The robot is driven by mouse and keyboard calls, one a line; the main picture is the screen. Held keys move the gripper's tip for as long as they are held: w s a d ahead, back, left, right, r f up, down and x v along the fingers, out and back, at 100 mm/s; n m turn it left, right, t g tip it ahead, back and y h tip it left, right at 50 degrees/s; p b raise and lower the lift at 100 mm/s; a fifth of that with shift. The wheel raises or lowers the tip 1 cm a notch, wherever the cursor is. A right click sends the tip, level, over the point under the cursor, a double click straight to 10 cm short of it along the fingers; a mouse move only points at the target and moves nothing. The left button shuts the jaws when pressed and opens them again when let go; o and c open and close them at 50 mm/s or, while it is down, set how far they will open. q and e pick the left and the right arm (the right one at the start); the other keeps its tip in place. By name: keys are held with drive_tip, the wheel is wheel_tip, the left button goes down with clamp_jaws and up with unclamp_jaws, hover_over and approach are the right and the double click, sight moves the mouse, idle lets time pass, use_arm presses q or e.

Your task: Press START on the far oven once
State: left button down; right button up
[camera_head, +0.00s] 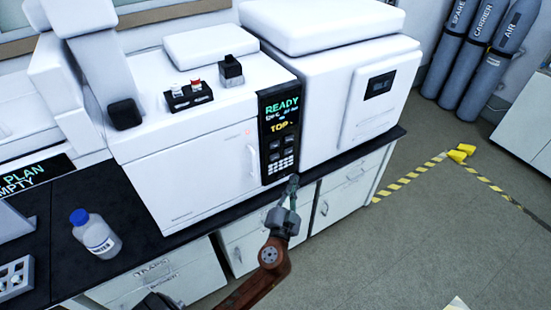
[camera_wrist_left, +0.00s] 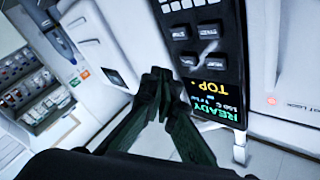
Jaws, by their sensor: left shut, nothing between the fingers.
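A white oven (camera_head: 190,170) stands on the dark bench. Its dark control panel (camera_head: 280,138) reads READY and TOP, with a keypad (camera_head: 282,158) below. The keypad (camera_wrist_left: 195,30) and the display (camera_wrist_left: 215,100) are large in the left wrist view, turned almost upside down; I cannot read which key is START. My left gripper (camera_head: 292,182) is shut and empty, its tips just below the keypad's lower right corner. In the left wrist view its fingertips (camera_wrist_left: 160,75) lie beside the keypad's left edge; I cannot tell whether they touch. My right gripper is not in view.
A white unit (camera_head: 345,115) adjoins the panel on the right. A blue-capped bottle (camera_head: 97,236) and a vial rack (camera_head: 14,278) stand on the bench at left. Cabinets with handles lie under the bench edge.

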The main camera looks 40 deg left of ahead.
sight(275, 157)
use_arm(q)
drive_tip(key=w+a, duration=0.3)
drive_tip(key=a, duration=0.5)
drive_tip(key=shift+w, duration=0.2)
drive_tip(key=shift+a, duration=0.1)
idle(0.6)
drive_tip(key=shift+a, duration=0.1)
idle(0.7)
drive_tip(key=shift+w+a, duration=0.2)
drive_tip(key=shift+a, duration=0.1)
